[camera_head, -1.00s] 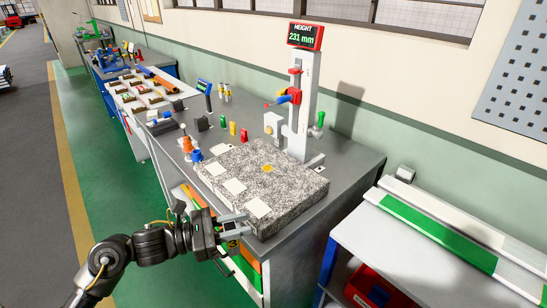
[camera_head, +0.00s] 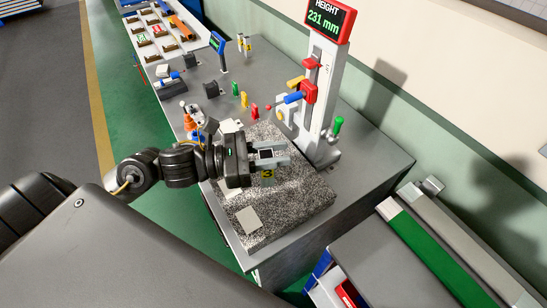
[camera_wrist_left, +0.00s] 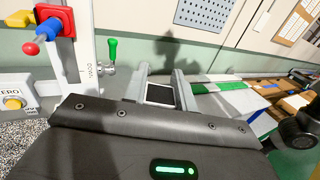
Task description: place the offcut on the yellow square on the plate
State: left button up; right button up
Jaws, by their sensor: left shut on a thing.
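My left gripper (camera_head: 284,153) is over the speckled granite plate (camera_head: 305,196) in the head view. It is shut on the offcut (camera_head: 266,154), a small piece with a dark square face and pale edges. In the left wrist view the offcut (camera_wrist_left: 160,95) sits between the two grey fingers. The yellow square on the plate is not clearly visible; the gripper and offcut cover that area. I cannot tell the gap between the offcut and the plate. My right gripper is out of view.
A height gauge (camera_head: 322,95) reading 231 mm stands at the plate's back edge, close to the fingers. A white square (camera_head: 248,219) lies on the plate's near part. Small coloured pieces (camera_head: 244,98) stand behind the plate. A side bench with a green strip (camera_head: 435,240) is at right.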

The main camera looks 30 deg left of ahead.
pick_arm(q)
jog(key=w+a+f+b, duration=0.6)
jog(key=w+f+b, duration=0.3)
jog(key=w, duration=0.3)
jog(key=shift+f, duration=0.25)
notch_tip(320, 180, down, 4)
jog(key=shift+w+r+p, duration=0.15)
jog(key=shift+r+p, duration=0.1)
jog(key=shift+p, duration=0.6)
